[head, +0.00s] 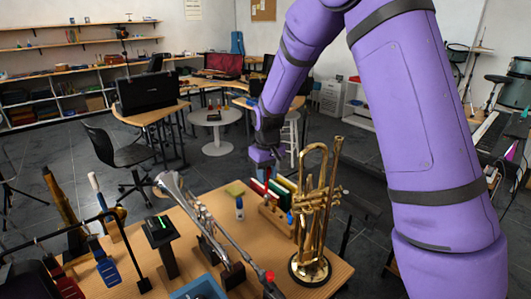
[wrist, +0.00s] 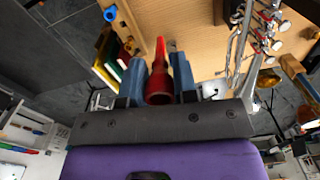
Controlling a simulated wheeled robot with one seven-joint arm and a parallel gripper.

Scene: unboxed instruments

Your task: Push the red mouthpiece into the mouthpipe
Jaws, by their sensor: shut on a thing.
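My gripper (wrist: 158,72) shows in the wrist view with its blue fingers on either side of the red mouthpiece (wrist: 159,88). It is shut on the mouthpiece, whose narrow end points away from the wrist over the wooden table. In the head view my gripper (head: 266,168) is above the far part of the table, behind the brass trumpet. A silver trumpet (head: 205,217) lies sloping on a stand at the table's middle, apart from my gripper. Its silver tubing (wrist: 239,42) shows at the upper right of the wrist view. I cannot tell which opening is the mouthpipe.
The brass trumpet (head: 329,207) stands upright on the right, close to my gripper. A wooden rack (head: 274,218) with coloured upright pieces is below my gripper. A small bottle (head: 239,208) stands nearby. A red-tipped piece (head: 269,277) and blue tray (head: 198,289) are in front.

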